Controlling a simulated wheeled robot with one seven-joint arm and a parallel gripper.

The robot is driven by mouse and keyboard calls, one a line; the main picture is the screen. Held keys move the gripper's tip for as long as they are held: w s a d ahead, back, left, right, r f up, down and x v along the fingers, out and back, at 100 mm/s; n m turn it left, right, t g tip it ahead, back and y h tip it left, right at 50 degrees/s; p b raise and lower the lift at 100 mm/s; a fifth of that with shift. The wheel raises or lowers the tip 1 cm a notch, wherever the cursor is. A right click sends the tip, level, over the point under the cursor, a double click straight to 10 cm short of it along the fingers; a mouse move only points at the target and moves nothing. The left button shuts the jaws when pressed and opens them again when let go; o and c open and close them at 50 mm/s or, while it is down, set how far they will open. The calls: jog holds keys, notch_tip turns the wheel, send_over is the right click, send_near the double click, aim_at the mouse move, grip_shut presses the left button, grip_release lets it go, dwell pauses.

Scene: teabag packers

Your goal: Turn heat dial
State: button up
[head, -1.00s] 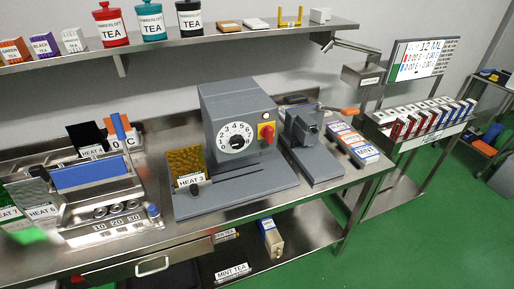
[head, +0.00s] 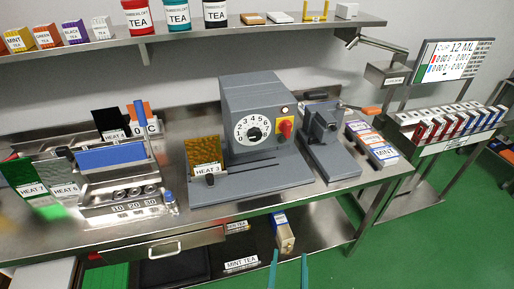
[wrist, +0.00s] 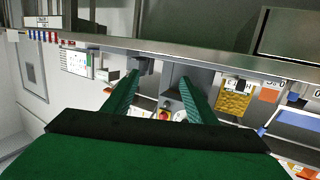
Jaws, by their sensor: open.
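The heat dial (head: 253,129) is a white numbered disc with a black centre knob on the front of a grey machine (head: 250,92). My gripper (head: 288,258) shows at the bottom of the head view as two green fingertips, apart and empty. It is in front of and below the dial, well clear of it. In the wrist view my gripper (wrist: 160,88) is open, with the upside-down bench beyond it. A sliver of white dial shows there by the right finger, mostly hidden.
A red knob on a yellow plate (head: 285,128) sits right of the dial. A gold HEAT 3 packet (head: 204,152) stands at left on the machine's base. A grey press (head: 322,135) stands at right. A shelf (head: 190,32) runs above; green floor is open in front.

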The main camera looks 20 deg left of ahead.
jog(key=w+a+r+n+y, duration=0.3)
jog(key=w+a+r, duration=0.2)
jog(key=w+r, duration=0.4)
jog(key=n+g+y, duration=0.1)
jog(key=n+y, duration=0.3)
jog(key=n, duration=0.1)
send_near(256, 137)
jog(key=x, duration=0.8)
jog(key=shift+w+a, duration=0.25)
jog(key=shift+w, duration=0.05)
jog(key=c, duration=1.1)
